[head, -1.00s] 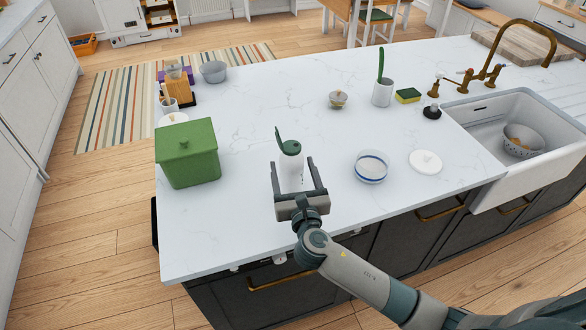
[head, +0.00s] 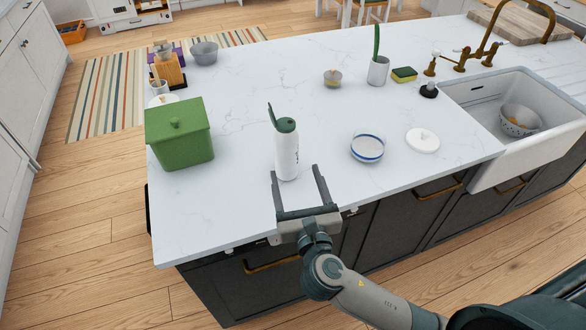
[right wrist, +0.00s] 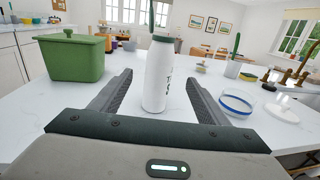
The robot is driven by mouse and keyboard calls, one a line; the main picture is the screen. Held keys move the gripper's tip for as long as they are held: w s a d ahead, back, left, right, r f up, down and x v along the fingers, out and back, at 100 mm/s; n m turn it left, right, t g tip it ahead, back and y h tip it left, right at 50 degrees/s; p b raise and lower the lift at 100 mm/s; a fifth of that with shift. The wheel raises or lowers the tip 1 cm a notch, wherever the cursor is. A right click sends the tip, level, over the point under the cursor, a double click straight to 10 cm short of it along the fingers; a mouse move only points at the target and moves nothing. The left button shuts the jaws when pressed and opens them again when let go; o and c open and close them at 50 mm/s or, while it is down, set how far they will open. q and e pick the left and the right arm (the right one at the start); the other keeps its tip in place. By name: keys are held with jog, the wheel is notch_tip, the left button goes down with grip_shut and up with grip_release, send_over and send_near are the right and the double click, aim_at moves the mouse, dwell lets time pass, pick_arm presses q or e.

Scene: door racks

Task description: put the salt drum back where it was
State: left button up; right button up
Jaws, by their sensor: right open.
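A white drum with a green top and a raised green flap (head: 287,150) stands upright on the white counter, near its front edge; I take it for the salt drum. My right gripper (head: 295,171) is open and empty, on the near side of the drum, its fingertips pointing towards it. No contact shows. My left gripper is out of view.
A green lidded bin (head: 180,140) stands left of the drum. A blue-rimmed glass bowl (head: 368,147) and a white lid (head: 422,140) lie to the right, then the sink (head: 490,95). The counter (head: 250,90) behind the drum is mostly clear.

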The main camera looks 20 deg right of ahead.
jog(key=shift+s, duration=0.5)
